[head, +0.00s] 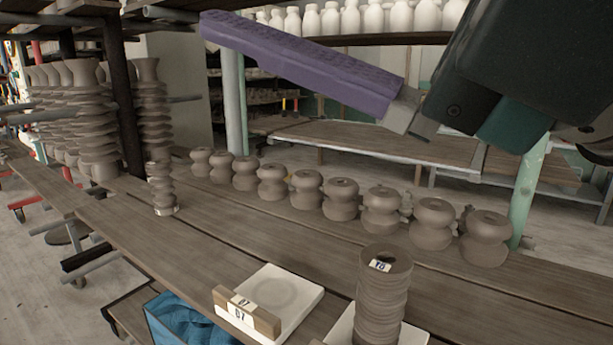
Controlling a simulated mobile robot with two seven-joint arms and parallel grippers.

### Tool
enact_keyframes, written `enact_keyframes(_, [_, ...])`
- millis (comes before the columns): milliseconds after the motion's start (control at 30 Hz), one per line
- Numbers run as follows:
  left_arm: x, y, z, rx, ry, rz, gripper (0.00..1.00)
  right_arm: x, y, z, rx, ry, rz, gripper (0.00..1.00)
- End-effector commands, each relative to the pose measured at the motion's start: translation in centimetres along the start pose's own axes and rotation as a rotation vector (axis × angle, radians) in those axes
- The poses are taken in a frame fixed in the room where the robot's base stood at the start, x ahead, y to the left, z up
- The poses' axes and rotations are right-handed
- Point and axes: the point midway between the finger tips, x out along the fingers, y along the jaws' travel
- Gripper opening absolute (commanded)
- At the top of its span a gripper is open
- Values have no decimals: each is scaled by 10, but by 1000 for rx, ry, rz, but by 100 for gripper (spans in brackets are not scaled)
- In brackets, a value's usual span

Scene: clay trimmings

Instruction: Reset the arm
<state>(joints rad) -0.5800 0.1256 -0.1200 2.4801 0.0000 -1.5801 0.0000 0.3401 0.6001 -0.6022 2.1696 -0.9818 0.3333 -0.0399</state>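My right gripper (408,118) comes in from the upper right, dark with light grey fingertips. It is shut on the near end of a long purple bar (300,62) with a textured face. The bar is held in the air above the bench, sloping up to the left. Part of the grip is hidden by the fingers. My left gripper is not in view.
A plank bench (200,245) bears a row of several spool-shaped clay pieces (308,190). In front are a ribbed clay cylinder (382,290), a white slab (283,295) and a labelled wooden block (248,312). Tall ribbed pieces (152,120) stand left. A shelf of white bottles (350,18) is behind.

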Motion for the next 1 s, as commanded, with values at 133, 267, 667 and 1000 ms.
enact_keyframes(133, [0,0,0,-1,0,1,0,-60,-29,80,340,-549,-22,100])
enact_keyframes(267, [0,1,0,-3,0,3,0,-148,-86,108,612,-1000,-142,100])
enact_keyframes(667, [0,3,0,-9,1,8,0,-355,-176,-5,1076,-1826,-700,100])
enact_keyframes(1000, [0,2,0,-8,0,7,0,-391,-179,-97,1332,-2075,-917,100])
